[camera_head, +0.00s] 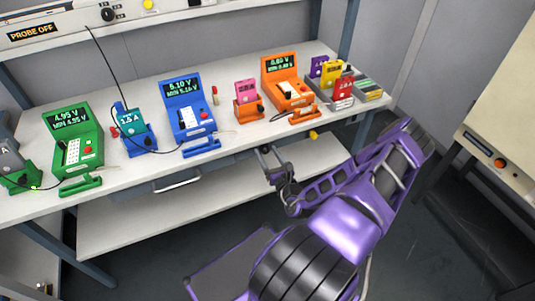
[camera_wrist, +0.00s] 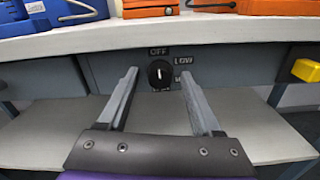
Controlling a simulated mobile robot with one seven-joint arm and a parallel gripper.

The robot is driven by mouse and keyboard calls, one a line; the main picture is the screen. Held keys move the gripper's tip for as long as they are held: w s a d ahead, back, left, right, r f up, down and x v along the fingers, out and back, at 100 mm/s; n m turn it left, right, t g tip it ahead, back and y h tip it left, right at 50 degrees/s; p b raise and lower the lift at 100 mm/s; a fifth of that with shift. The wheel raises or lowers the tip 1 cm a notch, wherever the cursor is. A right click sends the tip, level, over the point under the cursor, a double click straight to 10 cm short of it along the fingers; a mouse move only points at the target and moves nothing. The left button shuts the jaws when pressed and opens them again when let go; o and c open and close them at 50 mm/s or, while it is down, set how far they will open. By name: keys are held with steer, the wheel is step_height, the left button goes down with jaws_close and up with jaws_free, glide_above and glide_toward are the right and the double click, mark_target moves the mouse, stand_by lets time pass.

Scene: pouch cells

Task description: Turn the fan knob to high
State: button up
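A round black knob (camera_wrist: 160,74) with a white pointer mark is on the grey panel under the bench's front edge, in the wrist view. The pointer stands about upright, toward the OFF label above it. LOW is at its upper right. A label below LOW is mostly hidden by my right finger. My gripper (camera_wrist: 159,73) is open and empty, its two fingers to either side of the knob in the picture. I cannot tell whether they reach it. In the head view my gripper (camera_head: 272,164) is at the bench's front edge; the knob cannot be made out there.
The white bench top (camera_head: 222,151) above carries a green tester (camera_head: 75,143), a blue tester (camera_head: 188,112) and an orange tester (camera_head: 287,87). A yellow part (camera_wrist: 306,70) juts out right of the knob. A lower shelf (camera_wrist: 52,130) lies below. A cream cabinet (camera_head: 505,110) stands at right.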

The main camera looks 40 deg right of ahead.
jaws_close()
